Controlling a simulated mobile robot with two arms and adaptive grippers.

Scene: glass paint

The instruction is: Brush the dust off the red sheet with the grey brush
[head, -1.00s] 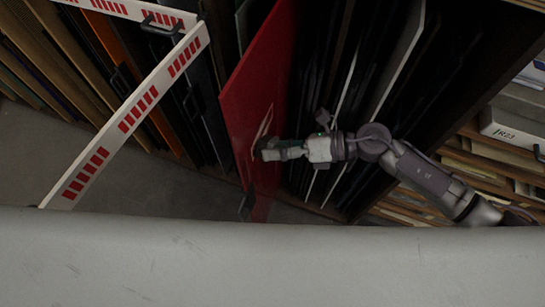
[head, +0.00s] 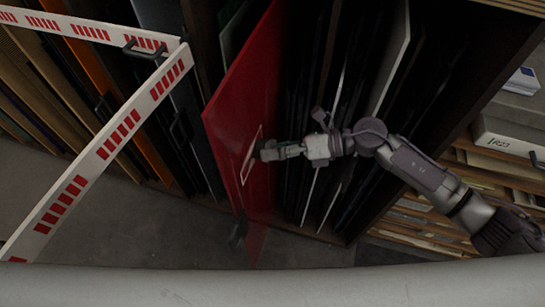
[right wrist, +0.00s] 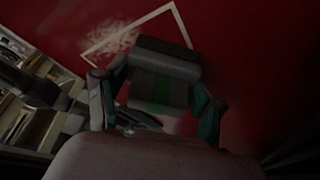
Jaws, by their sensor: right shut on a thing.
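The red sheet (head: 238,95) stands upright in the rack in the head view. It fills the upper part of the right wrist view (right wrist: 235,45). A pale square outline (right wrist: 90,52) is on its face, with a whitish dust smear (right wrist: 117,43) inside. My right gripper (head: 287,150) is shut on the grey brush (head: 267,153). In the right wrist view, the brush (right wrist: 160,65) is a dark grey block between the fingers (right wrist: 155,103), over part of the outline. Its sheet-side face is hidden, so I cannot tell whether it touches. My left gripper is not in view.
A red-and-white barrier (head: 118,133) crosses the left side. Dark upright sheets and a pale panel (head: 392,60) stand in the rack right of the red sheet. A box (head: 512,140) sits on shelves at the right. Bare floor (head: 140,220) shows below.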

